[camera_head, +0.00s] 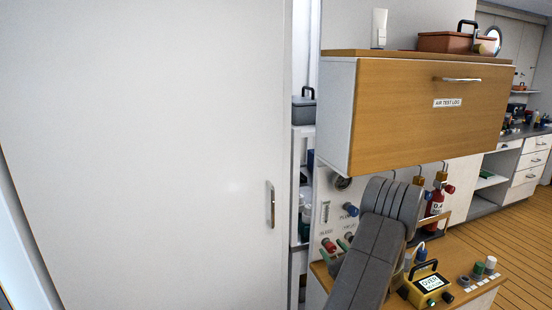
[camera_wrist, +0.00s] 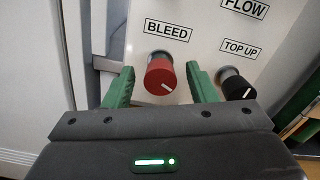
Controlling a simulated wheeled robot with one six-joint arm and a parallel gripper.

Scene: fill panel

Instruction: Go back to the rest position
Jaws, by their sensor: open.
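My gripper (camera_wrist: 158,88) shows in the wrist view with its two green fingers apart and nothing held between them. A red knob (camera_wrist: 160,77) under the BLEED label stands on the white panel (camera_wrist: 205,50), beyond the gap between the fingertips. I cannot tell how near the fingers are to it. A black knob (camera_wrist: 234,86) under the TOP UP label is to the right of the right finger.
A wooden cabinet (camera_head: 425,120) marked AIR TEST LOG hangs above the panel. A yellow device (camera_head: 428,285) and several small knobs stand on the wooden counter (camera_head: 455,250) right of my arm. A large white door (camera_head: 150,150) fills the left. Open wooden floor (camera_head: 520,235) lies at the right.

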